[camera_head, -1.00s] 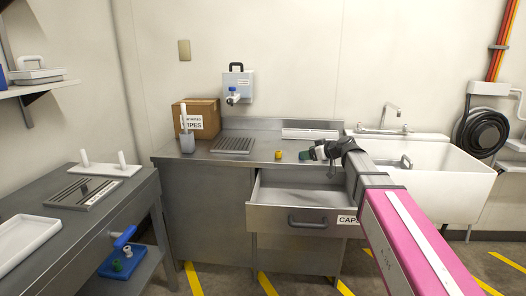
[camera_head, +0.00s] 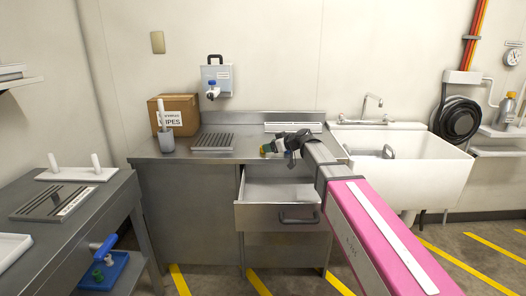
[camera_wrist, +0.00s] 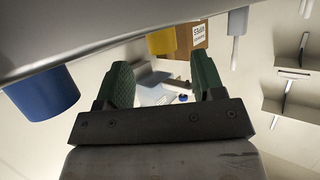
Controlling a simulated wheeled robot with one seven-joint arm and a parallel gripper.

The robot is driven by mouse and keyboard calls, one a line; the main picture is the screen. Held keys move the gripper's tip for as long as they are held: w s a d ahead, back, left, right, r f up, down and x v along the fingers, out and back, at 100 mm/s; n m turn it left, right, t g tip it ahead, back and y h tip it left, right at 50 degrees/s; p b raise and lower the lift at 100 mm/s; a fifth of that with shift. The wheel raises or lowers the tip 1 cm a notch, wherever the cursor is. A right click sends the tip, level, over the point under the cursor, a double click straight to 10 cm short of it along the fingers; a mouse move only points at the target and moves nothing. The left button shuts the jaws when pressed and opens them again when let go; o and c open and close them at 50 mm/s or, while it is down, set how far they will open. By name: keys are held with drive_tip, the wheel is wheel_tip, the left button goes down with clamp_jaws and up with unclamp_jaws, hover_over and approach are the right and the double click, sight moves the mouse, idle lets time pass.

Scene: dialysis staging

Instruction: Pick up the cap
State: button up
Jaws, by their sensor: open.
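A yellow cap (camera_head: 264,150) stands on the steel counter (camera_head: 180,163) near its front edge. It also shows at the top of the wrist view (camera_wrist: 162,41), where the picture looks inverted. A blue cylindrical piece (camera_wrist: 42,92), perhaps another cap, stands at the left of the wrist view, outside the fingers. My gripper (camera_head: 277,147) is just right of the yellow cap in the head view, low over the counter. Its green-padded fingers (camera_wrist: 163,84) are apart with nothing between them. Whether it touches the counter or the blue piece cannot be told.
An open drawer (camera_head: 262,216) juts out below my arm. A wipes box (camera_head: 172,104), a grey cup (camera_head: 166,141) and a slotted drain plate (camera_head: 213,141) are on the counter. A sink (camera_head: 400,160) is at right. A side table (camera_head: 125,187) is at left.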

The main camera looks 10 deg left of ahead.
drive_tip(key=x, duration=0.4)
drive_tip(key=shift+s+a+f, duration=0.1)
drive_tip(key=shift+s+a, duration=0.05)
drive_tip(key=c, duration=1)
